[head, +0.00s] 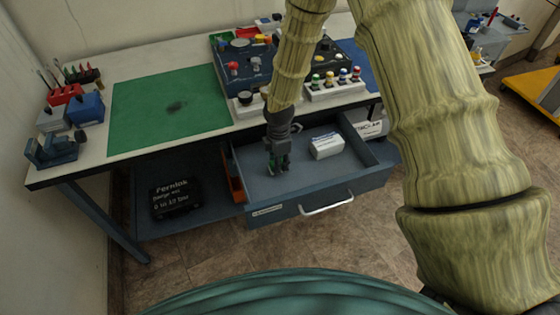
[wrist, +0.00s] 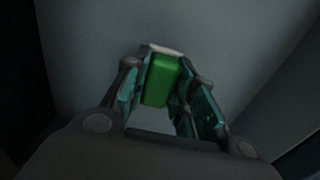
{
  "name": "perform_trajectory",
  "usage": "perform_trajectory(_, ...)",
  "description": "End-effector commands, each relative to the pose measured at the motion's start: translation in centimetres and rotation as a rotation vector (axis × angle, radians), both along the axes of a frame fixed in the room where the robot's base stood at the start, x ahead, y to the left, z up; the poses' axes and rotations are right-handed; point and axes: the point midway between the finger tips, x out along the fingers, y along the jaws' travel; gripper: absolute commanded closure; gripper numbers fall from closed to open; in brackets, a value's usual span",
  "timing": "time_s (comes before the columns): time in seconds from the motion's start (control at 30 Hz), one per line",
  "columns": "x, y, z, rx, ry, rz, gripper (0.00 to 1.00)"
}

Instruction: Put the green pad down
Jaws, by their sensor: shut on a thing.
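The green pad (wrist: 160,82) shows in the wrist view as a small green block between the two fingers of my gripper (wrist: 162,95). The gripper is shut on it. In the head view my gripper (head: 279,168) points down inside the open drawer (head: 318,200) of the workbench, towards its left part. The pad is mostly hidden there by the fingers. I cannot tell whether the pad touches the drawer floor.
A black case (head: 176,197) sits on the lower shelf.

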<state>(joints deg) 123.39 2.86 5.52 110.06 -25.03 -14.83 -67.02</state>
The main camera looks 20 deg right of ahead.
Motion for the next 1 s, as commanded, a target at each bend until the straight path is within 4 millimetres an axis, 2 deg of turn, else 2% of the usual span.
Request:
perform_trajectory(0.17, 0.0, 0.0, -0.3, 0.0, 0.0, 0.0, 0.96)
perform_trajectory(0.2, 0.0, 0.0, -0.3, 0.0, 0.0, 0.0, 0.68)
perform_trajectory(0.3, 0.0, 0.0, -0.3, 0.0, 0.0, -0.001, 0.52)
perform_trajectory(0.73, 0.0, 0.0, 0.3, 0.001, -0.001, -0.001, 0.52)
perform_trajectory(1.0, 0.1, 0.0, 3.3, 0.001, -0.003, -0.002, 0.52)
